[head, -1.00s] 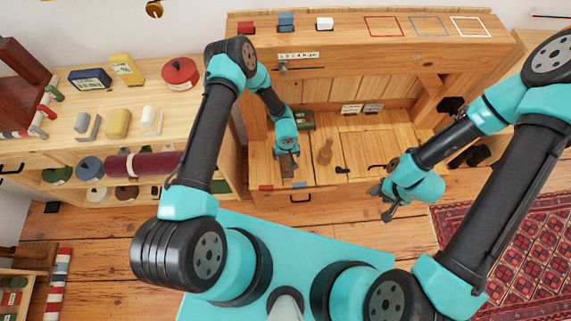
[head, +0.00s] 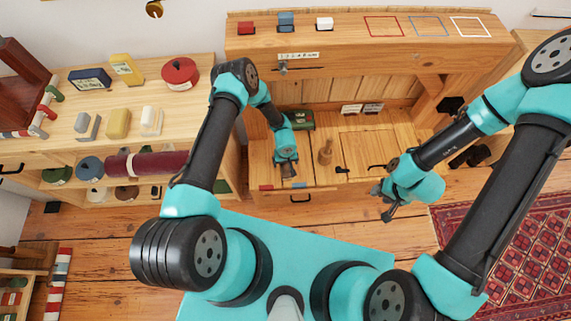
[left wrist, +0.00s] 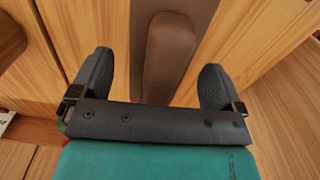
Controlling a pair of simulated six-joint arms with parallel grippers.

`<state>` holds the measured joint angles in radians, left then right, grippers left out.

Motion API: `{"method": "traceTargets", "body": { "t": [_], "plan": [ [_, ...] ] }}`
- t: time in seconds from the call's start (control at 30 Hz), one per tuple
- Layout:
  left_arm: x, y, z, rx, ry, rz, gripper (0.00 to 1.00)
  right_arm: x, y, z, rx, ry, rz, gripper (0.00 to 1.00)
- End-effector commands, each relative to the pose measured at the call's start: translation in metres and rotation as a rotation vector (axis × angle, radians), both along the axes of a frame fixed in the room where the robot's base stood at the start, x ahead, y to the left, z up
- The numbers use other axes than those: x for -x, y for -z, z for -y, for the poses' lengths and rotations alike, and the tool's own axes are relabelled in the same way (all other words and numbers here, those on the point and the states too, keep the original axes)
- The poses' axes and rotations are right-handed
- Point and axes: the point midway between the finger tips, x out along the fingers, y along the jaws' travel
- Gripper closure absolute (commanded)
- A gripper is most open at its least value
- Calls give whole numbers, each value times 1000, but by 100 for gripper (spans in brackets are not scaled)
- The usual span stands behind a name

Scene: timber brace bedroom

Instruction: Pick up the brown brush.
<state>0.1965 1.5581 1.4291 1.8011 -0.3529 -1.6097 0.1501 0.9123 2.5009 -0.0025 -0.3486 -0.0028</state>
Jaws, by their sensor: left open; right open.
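The brown brush (left wrist: 169,52) shows in the left wrist view as a long brown piece with a rounded, darker part. It lies between and beyond the spread fingers of my left gripper (left wrist: 157,80), and its near end is hidden by the gripper body. In the head view, the brush (head: 288,171) is mostly covered by my left gripper (head: 287,162), which is above it at the front of the wooden desk. My left gripper is open and not closed on it. My right gripper (head: 384,204) is open and empty, to the right of the desk front.
The raised shelf (head: 350,50) holds small coloured blocks. The shelf unit at left (head: 150,75) holds several items.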

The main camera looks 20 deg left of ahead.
Motion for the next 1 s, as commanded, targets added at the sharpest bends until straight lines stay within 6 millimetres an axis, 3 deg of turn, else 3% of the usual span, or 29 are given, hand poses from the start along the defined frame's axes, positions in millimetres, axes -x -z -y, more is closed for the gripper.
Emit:
{"method": "traceTargets", "body": {
  "t": [0.13, 0.6, 1.0],
  "plan": [
    [0, 10, 0, 0, -1, 0, 6, 0, 0, 0, 0, 0, 0, 57],
    [0, 10, 0, 0, -1, 1, 6, 0, 0, 0, 0, 0, 0, 57],
    [0, 10, 0, 0, -1, 1, 45, 0, 0, 0, 0, 0, 0, 57]
  ]
}}
